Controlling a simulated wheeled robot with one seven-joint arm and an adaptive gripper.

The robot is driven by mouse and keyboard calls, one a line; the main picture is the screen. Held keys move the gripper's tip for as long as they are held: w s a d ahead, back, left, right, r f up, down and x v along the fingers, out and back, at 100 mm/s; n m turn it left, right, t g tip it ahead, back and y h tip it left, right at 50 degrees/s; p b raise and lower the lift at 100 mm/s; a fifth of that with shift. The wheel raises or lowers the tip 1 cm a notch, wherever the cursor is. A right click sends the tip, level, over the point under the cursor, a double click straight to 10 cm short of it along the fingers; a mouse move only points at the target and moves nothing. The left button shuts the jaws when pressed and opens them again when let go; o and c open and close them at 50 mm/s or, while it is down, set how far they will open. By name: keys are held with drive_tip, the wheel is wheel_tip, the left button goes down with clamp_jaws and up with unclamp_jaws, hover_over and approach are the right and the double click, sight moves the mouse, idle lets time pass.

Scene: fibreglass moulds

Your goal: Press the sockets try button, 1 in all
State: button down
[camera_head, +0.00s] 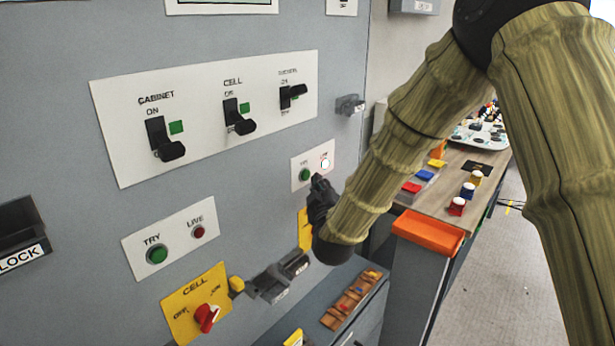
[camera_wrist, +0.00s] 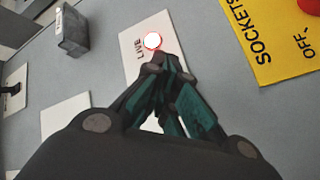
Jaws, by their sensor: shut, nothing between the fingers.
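The sockets try button (camera_head: 304,175) is a round green button on a small white plate (camera_head: 298,159) at the right of the grey panel. Beside it, the live lamp (camera_head: 325,164) glows white in a red ring. The lamp also shows in the wrist view (camera_wrist: 152,41), just beyond my fingertips. My gripper (camera_head: 318,182) is shut and empty, its tips close in front of the plate, just right of the button in the head view. In the wrist view my fingers (camera_wrist: 172,62) hide the button. I cannot tell whether they touch it.
The yellow sockets plate (camera_wrist: 265,40) has a red knob (camera_wrist: 309,4). Another try button (camera_head: 157,254), green, is on the lower left plate, above the yellow cell switch (camera_head: 207,318). A grey block (camera_wrist: 73,32) juts from the panel. An orange tray (camera_head: 428,232) stands at right.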

idle(0.4)
drive_tip(key=shift+w+a, duration=0.25)
drive_tip(key=shift+a, duration=0.15)
drive_tip(key=shift+w+a, duration=0.25)
drive_tip(key=shift+a, duration=0.05)
idle(0.9)
drive_tip(key=shift+s+d, duration=0.1)
idle(0.3)
drive_tip(key=shift+s+d+b, duration=0.4)
drive_tip(key=shift+s+d, duration=0.05)
drive_tip(key=shift+d, duration=0.1)
drive_tip(key=s+d, duration=0.1)
drive_tip(key=d, duration=0.1)
drive_tip(key=s+d, duration=0.2)
drive_tip(key=shift+b, duration=0.35)
drive_tip(key=shift+f, duration=0.1)
idle(0.7)
